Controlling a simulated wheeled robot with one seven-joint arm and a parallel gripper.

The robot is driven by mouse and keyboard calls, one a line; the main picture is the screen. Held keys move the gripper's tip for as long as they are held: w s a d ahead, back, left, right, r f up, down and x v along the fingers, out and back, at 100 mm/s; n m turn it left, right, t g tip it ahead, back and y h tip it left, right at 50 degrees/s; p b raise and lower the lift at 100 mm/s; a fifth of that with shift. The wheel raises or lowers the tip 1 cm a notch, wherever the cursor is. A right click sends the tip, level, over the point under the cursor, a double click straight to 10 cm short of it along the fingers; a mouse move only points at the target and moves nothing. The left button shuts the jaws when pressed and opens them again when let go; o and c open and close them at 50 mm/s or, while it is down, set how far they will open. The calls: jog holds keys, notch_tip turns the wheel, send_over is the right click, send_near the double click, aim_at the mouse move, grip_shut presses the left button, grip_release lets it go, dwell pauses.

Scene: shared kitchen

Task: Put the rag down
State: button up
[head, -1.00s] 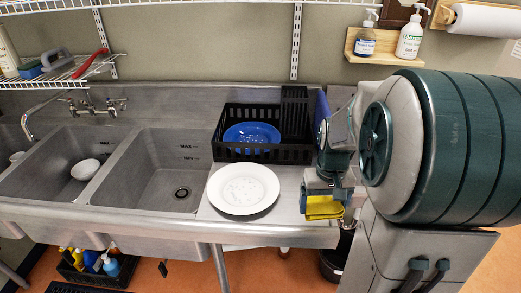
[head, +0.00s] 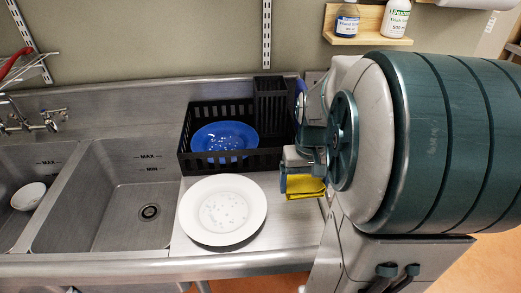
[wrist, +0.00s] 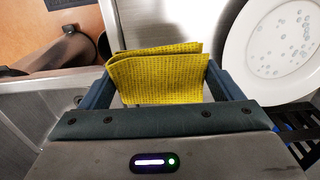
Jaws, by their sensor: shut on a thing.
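The yellow rag (head: 304,187) is folded and has a waffle-like texture. My gripper (head: 301,178) is shut on it, at the right end of the steel drainboard, to the right of the white plate. In the wrist view the rag (wrist: 155,75) lies between the two fingers of my gripper (wrist: 160,88). Whether the rag touches the steel surface cannot be told. Part of my arm hides what lies behind the gripper.
A white plate (head: 190,220) with water drops lies on the drainboard (head: 268,245). Behind it, a black rack (head: 200,166) holds a blue plate (head: 222,133). A sink basin (head: 110,205) is at left. A wooden shelf (head: 343,39) with bottles hangs above.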

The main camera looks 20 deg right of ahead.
aim_at(292, 177)
jog(key=w+f, duration=0.2)
jog(key=w, duration=0.1)
jog(key=w+f, duration=0.1)
jog(key=w, duration=0.1)
jog(key=shift+a, duration=0.3)
jog(key=shift+f, duration=2.05)
jog(key=shift+f, duration=0.15)
jog(key=o, duration=0.8)
jog(key=shift+o, duration=0.2)
notch_tip(292, 177, up, 12)
jog(key=s+a+n+t, duration=0.3)
jog(key=s+a, duration=0.8)
jog(key=a, duration=0.1)
jog(key=shift+a+f+p, duration=0.15)
jog(key=shift+a+p, duration=0.25)
jog(key=shift+p, duration=0.05)
